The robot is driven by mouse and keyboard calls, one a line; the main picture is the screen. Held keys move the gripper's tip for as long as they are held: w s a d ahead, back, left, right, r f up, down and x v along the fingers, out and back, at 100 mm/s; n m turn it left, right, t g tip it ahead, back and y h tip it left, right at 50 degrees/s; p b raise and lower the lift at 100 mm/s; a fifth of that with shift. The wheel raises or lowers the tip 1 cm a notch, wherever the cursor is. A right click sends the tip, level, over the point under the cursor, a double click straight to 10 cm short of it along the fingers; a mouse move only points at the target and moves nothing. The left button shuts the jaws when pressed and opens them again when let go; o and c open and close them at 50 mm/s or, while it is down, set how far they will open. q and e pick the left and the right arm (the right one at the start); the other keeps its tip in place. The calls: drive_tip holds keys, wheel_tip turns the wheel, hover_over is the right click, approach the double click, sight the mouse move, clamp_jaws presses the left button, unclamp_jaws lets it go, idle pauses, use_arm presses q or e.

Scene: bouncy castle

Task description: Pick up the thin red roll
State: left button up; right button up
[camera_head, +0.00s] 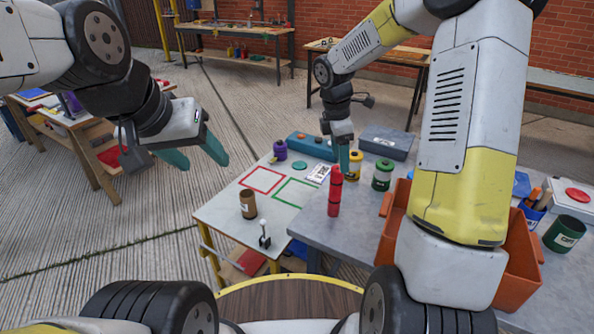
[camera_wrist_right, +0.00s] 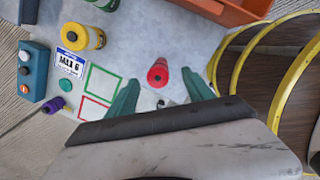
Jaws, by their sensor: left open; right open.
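The thin red roll (camera_head: 335,192) stands upright near the left edge of the grey table. In the right wrist view it is seen from above (camera_wrist_right: 158,73), between the fingertips in the picture. My right gripper (camera_head: 343,160) is open above and just behind the roll in the head view. Its two teal fingers also show in the right wrist view (camera_wrist_right: 161,92), apart with nothing held; contact with the roll cannot be told. My left gripper (camera_head: 197,160) is open and empty, out over the floor left of the tables.
A yellow roll (camera_head: 354,168) and a green roll (camera_head: 382,176) stand behind the red one. An orange crate (camera_head: 520,262) is at the right, partly behind my arm. A brown roll (camera_head: 248,204) and a small joystick (camera_head: 264,238) stand on the white table.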

sight(338, 178)
drive_tip(key=shift+w+a+f+n, duration=0.3)
drive_tip(key=shift+w+a+f, duration=0.15)
drive_tip(key=shift+w+f, duration=0.1)
drive_tip(key=shift+w+a+f, duration=0.15)
drive_tip(key=shift+f, duration=0.15)
drive_tip(key=f, duration=0.2)
drive_tip(key=d+f, duration=0.1)
drive_tip(key=f, duration=0.4)
drive_tip(key=shift+s+d, duration=0.3)
clamp_jaws()
